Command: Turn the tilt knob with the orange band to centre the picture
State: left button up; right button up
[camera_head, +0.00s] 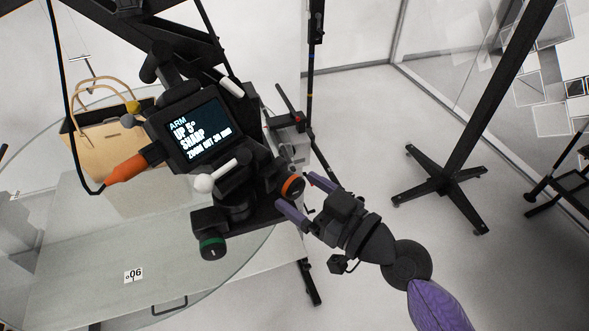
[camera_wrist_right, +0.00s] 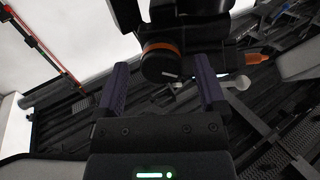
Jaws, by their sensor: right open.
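The tilt knob with the orange band (camera_head: 292,187) sits on the right side of the camera rig in the head view. The monitor (camera_head: 197,130) on the rig reads "ARM UP 5° SHARP ZOOM OUT 30 MM". My left gripper is out of view.
A green-banded knob (camera_head: 212,246) is low on the rig. A white-tipped lever (camera_head: 204,184) and an orange connector (camera_head: 126,169) stick out. A bag (camera_head: 112,150) stands on the round glass table (camera_head: 60,265). The floor at right is open around a black stand (camera_head: 440,177).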

jog(key=shift+x, duration=1.25)
jog(key=shift+f, duration=0.1)
jog(key=shift+c, duration=0.3)
jog(key=shift+s, duration=0.1)
grip_shut()
